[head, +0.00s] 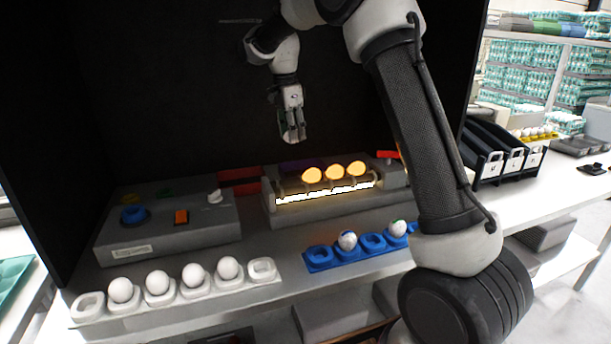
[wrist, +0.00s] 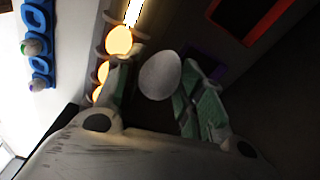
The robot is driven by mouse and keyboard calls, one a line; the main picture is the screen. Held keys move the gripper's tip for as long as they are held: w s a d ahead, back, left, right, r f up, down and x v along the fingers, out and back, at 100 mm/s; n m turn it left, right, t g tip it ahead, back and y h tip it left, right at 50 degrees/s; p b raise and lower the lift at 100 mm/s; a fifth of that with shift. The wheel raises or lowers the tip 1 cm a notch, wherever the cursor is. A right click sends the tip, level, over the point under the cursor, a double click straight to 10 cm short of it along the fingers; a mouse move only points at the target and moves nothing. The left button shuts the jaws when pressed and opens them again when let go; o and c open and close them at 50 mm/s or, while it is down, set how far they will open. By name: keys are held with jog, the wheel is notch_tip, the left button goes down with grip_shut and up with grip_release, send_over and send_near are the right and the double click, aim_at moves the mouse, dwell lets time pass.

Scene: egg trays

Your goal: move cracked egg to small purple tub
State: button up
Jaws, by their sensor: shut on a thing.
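My gripper (head: 292,132) hangs above and behind the lit candling box (head: 280,209), pointing down. In the wrist view my gripper (wrist: 158,88) is shut on a pale egg (wrist: 160,75), held between its green-padded fingers. No crack can be made out on the egg at this size. In the head view I cannot make out the egg between the fingers. The small purple tub (head: 303,163) lies low behind the candling box, below my gripper. Part of the purple tub (wrist: 206,64) shows behind the right finger in the wrist view, its inside mostly hidden.
Several glowing eggs (head: 335,172) rest on the candling box. A grey control box (head: 168,228) stands at left. A white egg tray (head: 180,298) and a blue egg tray (head: 320,258) are in front. A dark wall stands behind.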

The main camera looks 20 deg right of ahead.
aim_at(303, 165)
jog(key=w+d+f, duration=0.3)
jog(key=w+f, duration=0.1)
jog(key=w, duration=0.2)
jog(key=w+d+f, duration=0.4)
jog(key=w+f, duration=0.1)
jog(key=w, duration=0.2)
jog(key=shift+w+d+f, duration=0.15)
jog(key=shift+d, duration=0.1)
jog(key=shift+f, duration=1.7)
jog(key=shift+f, duration=2.8)
dwell(1.0)
jog(key=o, duration=0.7)
